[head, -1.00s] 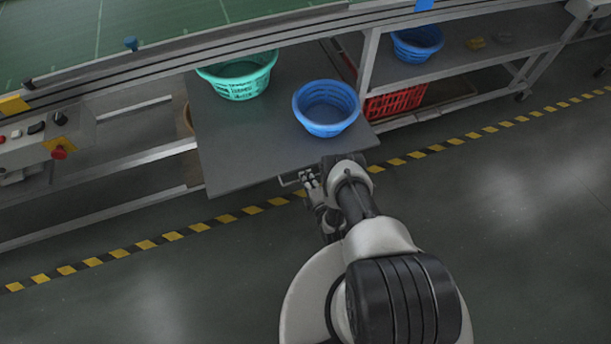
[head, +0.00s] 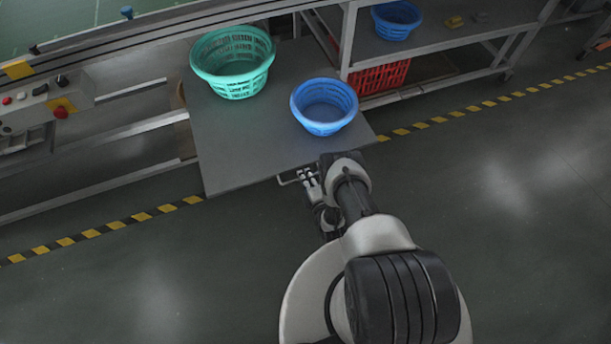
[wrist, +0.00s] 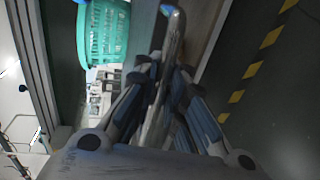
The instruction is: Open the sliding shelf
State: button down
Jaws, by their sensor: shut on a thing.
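The sliding shelf (head: 240,148) is a flat grey board that sticks out from under the conveyor frame, past the yellow and black floor line. A green basket (head: 233,64) and a blue basket (head: 324,106) stand upright on it. A metal handle (head: 287,178) is on its front edge. My gripper (head: 304,174) is at this handle, with its fingers closed around it. In the wrist view the handle (wrist: 172,40) runs up from between the fingers of my gripper (wrist: 163,82). The grip itself is partly hidden by the fingers.
A fixed rack to the right holds another blue basket (head: 396,20) on top and a red crate (head: 382,76) below. A control box (head: 42,104) with buttons is at the left. The floor (head: 480,210) in front and to the right is clear.

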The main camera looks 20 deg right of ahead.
jog(key=shift+w+r, duration=0.15)
jog(key=c, duration=1.7)
grip_release()
jog(key=shift+o, duration=0.2)
jog(key=v, duration=0.7)
jog(key=shift+s, duration=0.4)
